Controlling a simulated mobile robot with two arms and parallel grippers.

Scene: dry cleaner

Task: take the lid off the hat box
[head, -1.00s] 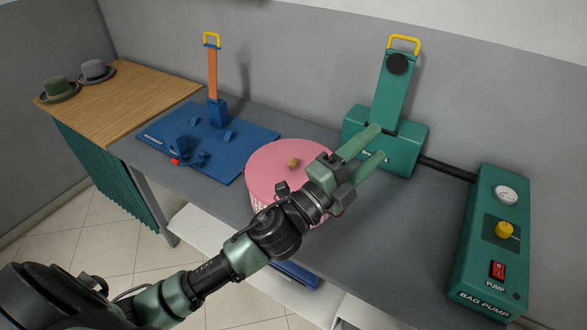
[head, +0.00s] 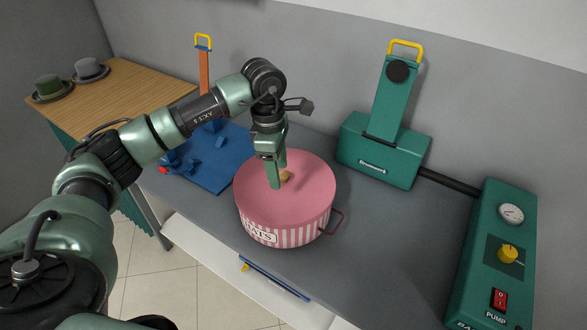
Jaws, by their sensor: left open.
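The hat box (head: 285,235) is round with pink and white stripes and a label reading "HATS". It stands on the grey counter in the middle of the head view. Its flat pink lid (head: 310,199) sits on top, with a small tan knob (head: 285,176) near the middle. My left gripper (head: 279,178) points down over the lid, open, with its fingers at the knob. The near finger hides part of the knob, and I cannot tell whether the fingers touch it. My right gripper is not in view.
A green press machine (head: 385,150) stands behind right, joined by a black hose to the bag pump (head: 497,260). A blue board (head: 215,165) lies at left. Two hats (head: 90,70) sit on the wooden table (head: 125,95). The counter (head: 390,245) right of the box is clear.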

